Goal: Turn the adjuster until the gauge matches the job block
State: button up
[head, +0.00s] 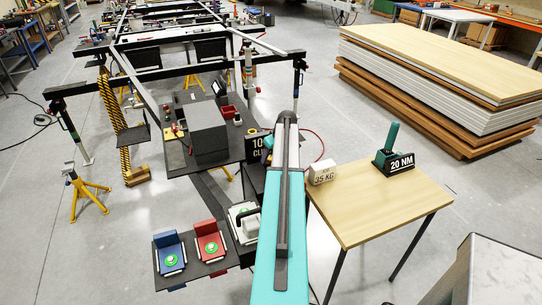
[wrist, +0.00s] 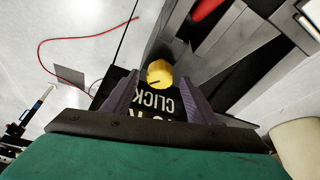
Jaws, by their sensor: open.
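A yellow round knob (wrist: 160,73), which looks like the adjuster, shows in the wrist view in line with the gap between my fingertips. My gripper (wrist: 160,77) is open, one finger each side of the gap; I cannot tell whether the knob is between the tips or beyond them. A black sign with white letters (wrist: 155,103) reads CLICK upside down below the knob, its other line partly hidden. The sign (head: 256,145) also shows in the head view, cut off by my arm. A black block marked 20 NM (head: 401,165) stands on the wooden table. No gauge reading is legible.
The wooden table (head: 375,205) also bears a white block marked 35 KG (head: 322,172) and a green upright piece (head: 391,137). A dark bench with a grey box (head: 206,133) stands left of my arm. Blue (head: 170,254) and red (head: 210,242) trays lie nearer. Stacked boards (head: 440,80) stand behind right.

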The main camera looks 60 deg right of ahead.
jog(key=shift+w+f, duration=0.1)
jog(key=shift+f, duration=0.2)
jog(key=c, duration=1.1)
